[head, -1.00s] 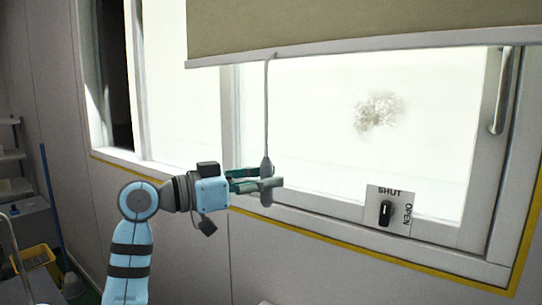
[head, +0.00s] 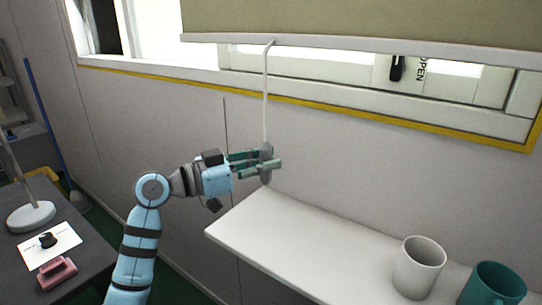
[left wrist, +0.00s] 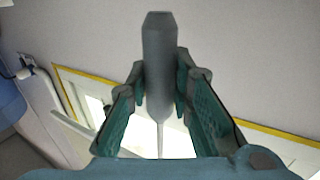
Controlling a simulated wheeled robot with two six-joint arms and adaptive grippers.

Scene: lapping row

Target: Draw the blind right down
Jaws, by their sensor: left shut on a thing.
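The beige blind (head: 360,22) hangs across the window at the top of the head view, with a pale bottom bar (head: 350,50). A pale cord (head: 266,90) runs down from the bar to a grey pull (head: 266,172). My left gripper (head: 262,162) is shut on the pull, just above the back edge of the white shelf. In the left wrist view the grey pull (left wrist: 160,65) stands between both fingers, with the cord beyond it. A strip of bright window shows below the bar. My right gripper is not in view.
The white shelf (head: 290,240) juts out below the pull, with a white mug (head: 418,268) and a teal mug (head: 492,285) at its right. A dark table (head: 80,235) at left holds a lamp base (head: 30,217) and a pink object (head: 56,273).

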